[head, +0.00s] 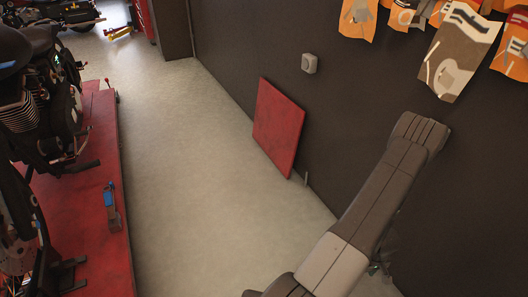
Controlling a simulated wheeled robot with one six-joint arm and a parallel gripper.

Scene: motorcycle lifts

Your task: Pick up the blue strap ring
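A small blue piece (109,198), which looks like the blue strap ring, is at the top of a grey metal part (113,217). Both are on the red lift platform (90,250) at the left, close to its right edge. The piece is too small to tell its exact shape, or whether it is fixed to the grey part or only touches it. I do not see the fingers of my gripper, so nothing shows of what they hold.
Motorcycles (28,110) stand at the left. A red panel (278,127) leans against the dark wall (225,45), below a small grey box (309,63). Orange packages (358,18) hang at upper right. The concrete floor (200,190) between is clear.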

